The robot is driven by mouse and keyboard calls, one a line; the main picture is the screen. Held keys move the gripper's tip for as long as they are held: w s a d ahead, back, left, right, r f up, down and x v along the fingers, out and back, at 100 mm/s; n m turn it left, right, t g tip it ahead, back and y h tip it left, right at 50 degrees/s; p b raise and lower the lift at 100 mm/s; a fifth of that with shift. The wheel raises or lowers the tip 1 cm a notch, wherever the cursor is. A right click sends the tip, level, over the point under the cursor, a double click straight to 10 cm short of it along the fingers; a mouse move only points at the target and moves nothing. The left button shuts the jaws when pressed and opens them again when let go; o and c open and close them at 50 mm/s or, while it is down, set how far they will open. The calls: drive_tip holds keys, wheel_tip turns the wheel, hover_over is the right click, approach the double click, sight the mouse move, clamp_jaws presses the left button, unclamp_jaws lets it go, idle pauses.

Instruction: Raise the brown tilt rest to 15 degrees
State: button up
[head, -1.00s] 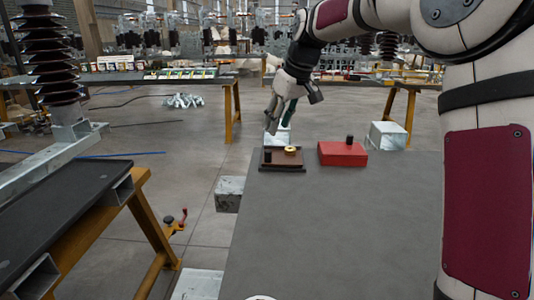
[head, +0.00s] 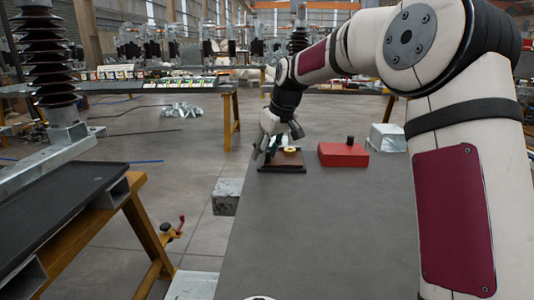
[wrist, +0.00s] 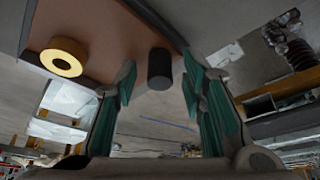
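The brown tilt rest (head: 292,160) sits on a dark base at the far left end of the grey table. A yellow ring (head: 290,149) lies on its top, also seen in the wrist view (wrist: 63,57). In the wrist view the brown surface (wrist: 105,30) fills the upper left, and a black knob (wrist: 160,69) stands at its edge. My gripper (wrist: 158,78) is open, with its teal fingers on either side of the knob; contact is not clear. In the head view my gripper (head: 266,150) covers the rest's left side and hides the knob. I cannot tell the rest's angle.
A red block (head: 343,155) with a black knob stands just right of the rest. A pale metal box (head: 387,138) is behind it. The grey table (head: 320,220) is bare in front.

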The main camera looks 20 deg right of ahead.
clamp_jaws()
